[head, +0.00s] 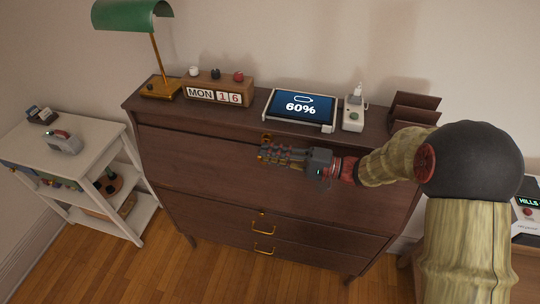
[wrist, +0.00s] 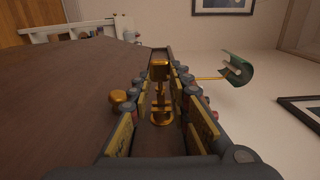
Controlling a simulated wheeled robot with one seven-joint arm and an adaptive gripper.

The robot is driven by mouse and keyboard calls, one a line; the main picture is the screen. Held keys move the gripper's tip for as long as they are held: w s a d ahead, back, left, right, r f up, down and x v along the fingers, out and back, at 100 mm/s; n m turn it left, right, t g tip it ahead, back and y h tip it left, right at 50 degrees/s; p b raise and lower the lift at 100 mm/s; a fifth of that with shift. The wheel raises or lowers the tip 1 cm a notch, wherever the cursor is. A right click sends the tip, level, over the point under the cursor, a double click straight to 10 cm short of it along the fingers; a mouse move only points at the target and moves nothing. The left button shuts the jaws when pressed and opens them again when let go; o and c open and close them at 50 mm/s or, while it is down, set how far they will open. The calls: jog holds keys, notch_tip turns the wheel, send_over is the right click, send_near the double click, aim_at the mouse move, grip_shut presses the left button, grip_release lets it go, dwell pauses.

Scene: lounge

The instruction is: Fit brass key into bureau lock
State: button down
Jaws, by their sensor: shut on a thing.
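The dark wooden bureau (head: 215,165) stands against the wall. My gripper (head: 264,154) is in front of its sloping upper panel, with the fingers pointing left in the head view. In the wrist view the fingers (wrist: 160,72) are closed around the brass key (wrist: 162,118), which has a ring-like end near the palm and a blocky part near the fingertips. A brass fitting (head: 266,138) shows just above the fingers at the panel's top edge; I cannot tell whether it is the lock. A rounded brass piece (wrist: 118,97) lies left of the fingers in the wrist view, apart from the key.
On the bureau top stand a green lamp (head: 133,14), a calendar block (head: 217,91), a tablet (head: 300,108), a white dispenser (head: 353,113) and a brown letter rack (head: 413,111). A white shelf cart (head: 94,140) stands left. The lower drawers (head: 230,228) have brass handles.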

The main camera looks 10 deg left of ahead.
jog(key=shift+w+d+b, duration=0.1)
jog(key=shift+w+b, duration=0.25)
jog(key=shift+w, duration=0.85)
jog(key=shift+w+r, duration=0.25)
jog(key=shift+w, duration=0.05)
dwell(0.8)
